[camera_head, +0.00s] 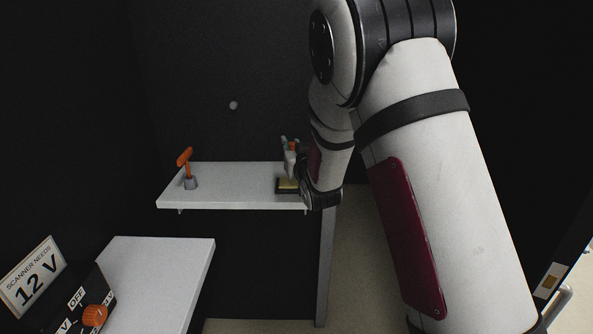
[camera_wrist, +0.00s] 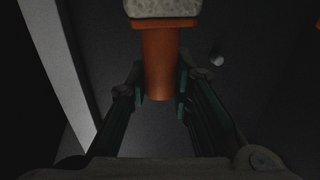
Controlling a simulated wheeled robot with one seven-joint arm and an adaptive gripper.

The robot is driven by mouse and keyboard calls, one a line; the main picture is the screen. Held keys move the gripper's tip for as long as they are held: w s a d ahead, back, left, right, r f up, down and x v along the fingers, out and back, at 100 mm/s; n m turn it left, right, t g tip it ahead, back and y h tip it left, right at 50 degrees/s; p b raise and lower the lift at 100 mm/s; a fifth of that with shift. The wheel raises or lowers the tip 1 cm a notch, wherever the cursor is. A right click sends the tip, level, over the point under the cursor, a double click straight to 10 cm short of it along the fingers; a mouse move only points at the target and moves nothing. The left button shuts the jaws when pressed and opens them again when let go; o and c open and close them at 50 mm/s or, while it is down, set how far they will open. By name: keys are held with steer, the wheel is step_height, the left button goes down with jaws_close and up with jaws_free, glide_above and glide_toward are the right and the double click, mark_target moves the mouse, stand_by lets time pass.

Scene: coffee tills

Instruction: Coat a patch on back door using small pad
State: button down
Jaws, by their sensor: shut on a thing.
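The small pad shows in the wrist view as an orange handle (camera_wrist: 160,55) with a pale grey speckled head (camera_wrist: 161,8) at the top edge. My gripper (camera_wrist: 160,88) is shut on the handle, one finger on each side. In the head view my gripper (camera_head: 291,154) is over the right end of a white shelf, partly hidden by my arm. A small dark tray (camera_head: 287,191) with a yellowish inside lies just below it. I cannot tell whether the pad touches the tray. A dark door-like panel (camera_head: 572,225) stands at the far right; I cannot tell if it is the back door.
Another orange-handled tool (camera_head: 186,160) stands in a grey base on the left of the white shelf (camera_head: 235,190). A lower white counter (camera_head: 160,275), an orange dial (camera_head: 95,315) and a "12 V" sign (camera_head: 35,280) are at lower left. A round knob (camera_head: 234,105) is on the dark wall.

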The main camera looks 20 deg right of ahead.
steer(key=shift+w+f+b, duration=0.35)
steer(key=shift+f+b, duration=0.05)
steer(key=shift+f, duration=0.35)
steer(key=shift+w+f+b, duration=0.4)
steer(key=shift+f+b, duration=0.05)
steer(key=shift+f, duration=0.35)
steer(key=shift+w+f+b, duration=0.35)
steer(key=shift+f+b, duration=0.05)
steer(key=shift+f, duration=0.35)
steer(key=shift+f+b, duration=0.65)
steer(key=shift+f, duration=0.1)
stand_by(1.5)
steer(key=shift+r, duration=0.1)
step_height(320, 180, up, 7)
steer(key=p, duration=0.2)
steer(key=shift+r, duration=0.15)
stand_by(0.5)
stand_by(0.3)
